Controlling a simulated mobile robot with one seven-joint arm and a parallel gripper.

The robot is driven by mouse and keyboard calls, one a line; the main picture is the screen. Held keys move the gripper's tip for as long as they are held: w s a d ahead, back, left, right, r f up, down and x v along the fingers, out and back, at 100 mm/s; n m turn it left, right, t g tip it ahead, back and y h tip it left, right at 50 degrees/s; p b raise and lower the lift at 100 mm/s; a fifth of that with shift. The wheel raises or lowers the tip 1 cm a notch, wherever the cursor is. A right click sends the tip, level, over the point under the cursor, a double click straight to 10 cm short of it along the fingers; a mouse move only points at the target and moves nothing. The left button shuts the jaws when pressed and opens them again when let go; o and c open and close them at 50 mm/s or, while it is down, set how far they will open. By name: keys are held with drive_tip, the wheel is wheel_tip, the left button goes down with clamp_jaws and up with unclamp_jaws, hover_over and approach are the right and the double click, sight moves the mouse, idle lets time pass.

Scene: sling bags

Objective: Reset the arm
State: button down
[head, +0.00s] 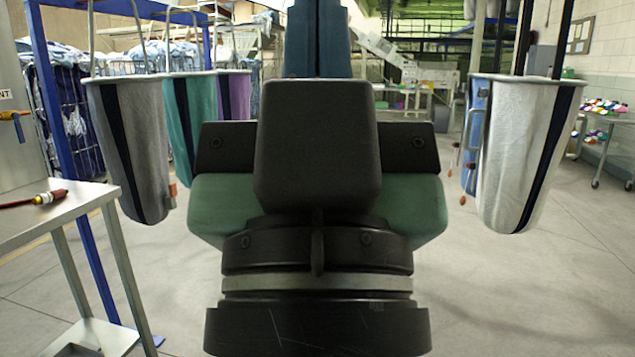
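My arm's end fills the middle of the head view, seen from behind. My gripper (318,190) shows as a dark body with green sides above dark rings; I cannot make out its fingertips or whether it holds anything. A blue upright shape rises behind it at the top, and I cannot tell what it is. A grey sling bag (130,150) hangs at the left, with a teal bag (190,125) and a purple bag (235,97) behind it. A white sling bag (515,150) with a dark stripe hangs at the right, a blue one partly hidden behind it.
A cart (610,118) with colourful items stands at the far right. Concrete floor (530,285) is clear at the lower right.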

wheel_tip(320, 180, up, 22)
drive_tip(key=p, duration=1.9)
drive_tip(key=shift+p, duration=0.35)
drive_tip(key=shift+w+r, duration=0.1)
drive_tip(key=shift+w, duration=0.05)
